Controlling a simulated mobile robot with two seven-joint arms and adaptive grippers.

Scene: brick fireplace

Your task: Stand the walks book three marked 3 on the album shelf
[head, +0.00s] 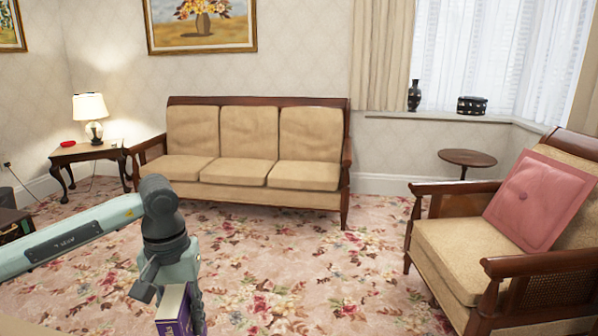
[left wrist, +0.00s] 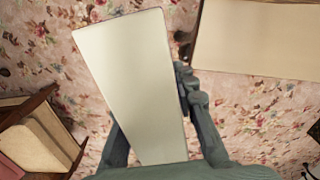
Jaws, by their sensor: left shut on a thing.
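My left gripper (head: 171,288) hangs low at the bottom left of the head view and is shut on a purple book (head: 174,312). Part of the book is cut off by the lower picture edge. It has pale lettering on its purple face, too small to read, so I cannot tell whether it is marked 3. In the left wrist view the book (left wrist: 130,70) shows as a long pale block between the two fingers, above the carpet. My right gripper is not in view. I cannot make out the album shelf in either view.
A beige sofa (head: 252,158) stands along the wall. An armchair with a pink cushion (head: 537,202) is at right, beside a small round table (head: 467,158). A lamp table (head: 88,152) is at left. The flowered carpet (head: 300,265) between them is clear.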

